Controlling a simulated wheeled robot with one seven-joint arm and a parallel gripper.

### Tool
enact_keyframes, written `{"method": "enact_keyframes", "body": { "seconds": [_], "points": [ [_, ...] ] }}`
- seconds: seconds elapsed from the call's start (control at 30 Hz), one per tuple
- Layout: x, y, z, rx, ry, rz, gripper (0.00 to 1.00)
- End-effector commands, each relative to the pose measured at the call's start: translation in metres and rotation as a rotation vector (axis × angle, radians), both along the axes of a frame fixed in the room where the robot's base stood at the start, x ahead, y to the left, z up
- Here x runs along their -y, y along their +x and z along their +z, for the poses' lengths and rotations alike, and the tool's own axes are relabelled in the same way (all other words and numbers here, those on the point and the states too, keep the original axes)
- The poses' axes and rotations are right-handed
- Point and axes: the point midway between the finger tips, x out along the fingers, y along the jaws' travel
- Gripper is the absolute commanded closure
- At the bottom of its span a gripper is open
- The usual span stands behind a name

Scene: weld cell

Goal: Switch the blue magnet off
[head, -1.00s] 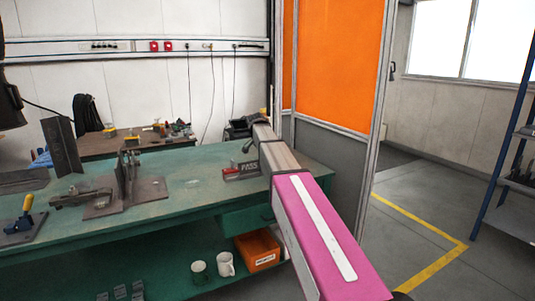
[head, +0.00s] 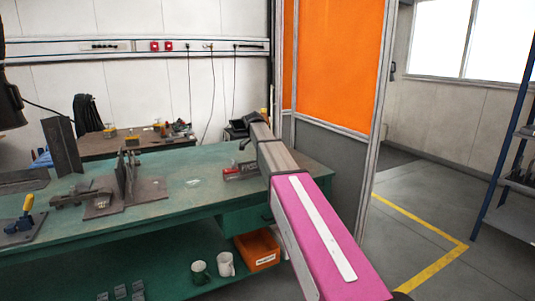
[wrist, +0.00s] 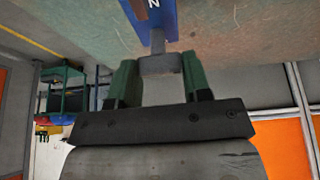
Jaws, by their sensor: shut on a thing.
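The blue magnet (wrist: 163,25) shows at the top of the wrist view, cut off by the frame edge, with a white letter on its side. A grey stem and knob (wrist: 158,62) stick out of it towards me. My gripper (wrist: 160,72) has its green fingers on either side of this knob and is shut on it. Whether the magnet is on or off I cannot tell. In the head view my arm hides the gripper and the magnet at the bench's far right end.
The green bench (head: 185,185) holds a steel bracket fixture (head: 125,185) and a yellow-handled clamp (head: 25,222). A red and grey block (head: 240,172) lies beside my arm. An orange screen (head: 335,65) stands behind. Mugs (head: 225,264) and an orange bin (head: 258,250) sit below.

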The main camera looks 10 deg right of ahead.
Motion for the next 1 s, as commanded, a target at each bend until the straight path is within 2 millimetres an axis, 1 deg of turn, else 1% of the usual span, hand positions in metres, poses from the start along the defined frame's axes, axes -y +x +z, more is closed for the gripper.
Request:
{"method": "enact_keyframes", "body": {
  "seconds": [0.13,0.17,0.2,0.23,0.5,0.63,0.77,1.0],
  "points": [
    [-0.001,0.0,0.001,0.001,0.001,0.001,0.79],
    [-0.001,0.0,0.001,0.001,0.001,0.002,0.49],
    [-0.001,0.0,0.001,0.001,0.001,0.002,0.36],
    [-0.001,0.0,0.001,0.001,0.001,0.002,0.3],
    [-0.001,0.0,0.001,0.0,0.001,0.001,0.3],
    [-0.003,0.0,0.007,0.001,0.0,0.002,0.3],
    [-0.011,-0.002,0.025,0.002,0.001,0.002,0.3],
    [-0.029,-0.007,0.067,0.002,0.001,0.002,0.3]
  ]
}}
